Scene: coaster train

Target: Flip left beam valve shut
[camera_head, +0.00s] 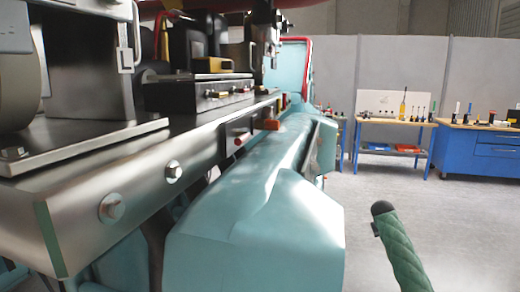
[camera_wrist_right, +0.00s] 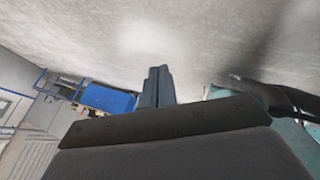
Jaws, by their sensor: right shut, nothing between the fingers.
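In the head view a long steel beam (camera_head: 150,172) runs from the lower left into the distance, with hex bolts along its face. A small orange-red piece (camera_head: 270,124) sits at the beam's far part; it may be the valve, but it is too small to tell its position. A small dark block with a red spot (camera_head: 238,131) is beside it on the beam face. My right gripper (camera_wrist_right: 158,75) shows in the right wrist view with its fingers together and empty, pointing over grey floor.
A teal body (camera_head: 255,235) lies along the beam's right side. A green padded, black-ended piece (camera_head: 400,250) rises at the lower right. Open floor (camera_head: 385,195) leads to workbenches and a blue cabinet (camera_head: 475,150), which also shows in the wrist view (camera_wrist_right: 108,99).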

